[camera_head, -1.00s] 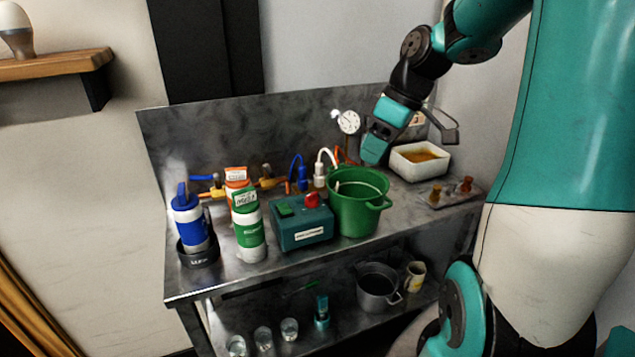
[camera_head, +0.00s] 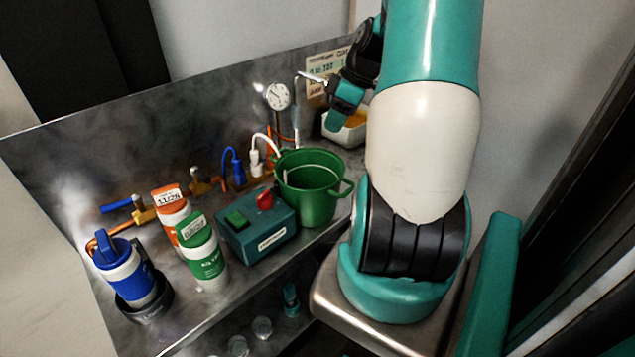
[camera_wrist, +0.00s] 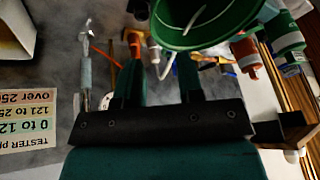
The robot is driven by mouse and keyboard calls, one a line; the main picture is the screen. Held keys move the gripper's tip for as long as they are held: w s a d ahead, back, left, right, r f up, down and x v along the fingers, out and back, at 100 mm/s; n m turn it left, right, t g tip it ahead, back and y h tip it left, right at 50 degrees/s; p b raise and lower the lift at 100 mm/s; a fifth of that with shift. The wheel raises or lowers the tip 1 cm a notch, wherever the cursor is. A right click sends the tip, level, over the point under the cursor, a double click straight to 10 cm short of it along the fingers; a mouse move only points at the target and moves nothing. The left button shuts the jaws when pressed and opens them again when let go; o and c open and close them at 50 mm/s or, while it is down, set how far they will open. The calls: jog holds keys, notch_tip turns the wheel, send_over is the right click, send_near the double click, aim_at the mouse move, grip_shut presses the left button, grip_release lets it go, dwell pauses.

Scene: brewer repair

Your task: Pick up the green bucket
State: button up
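The green bucket (camera_head: 312,200) stands upright on the metal bench, right of the teal box, with its handle lug toward the right. My gripper (camera_head: 338,112) is above and behind the bucket, near the back panel, apart from it in the head view. In the wrist view the bucket (camera_wrist: 232,30) shows at the top, partly cut off. There my gripper (camera_wrist: 160,62) has its two green fingers apart with nothing held between them. The right finger's tip appears just short of the bucket's rim; I cannot tell the exact distance.
A teal box (camera_head: 257,227) with a red knob stands close left of the bucket. White-and-green (camera_head: 205,262) and orange (camera_head: 172,212) bottles and a blue-lidded bottle (camera_head: 130,275) are farther left. A gauge (camera_head: 277,96), cables and a white bin (camera_head: 345,132) are behind.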

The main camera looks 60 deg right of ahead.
aim_at(317, 152)
jog(key=p+x, duration=0.2)
jog(key=x, duration=0.8)
jog(key=shift+w+d, duration=0.2)
grip_shut()
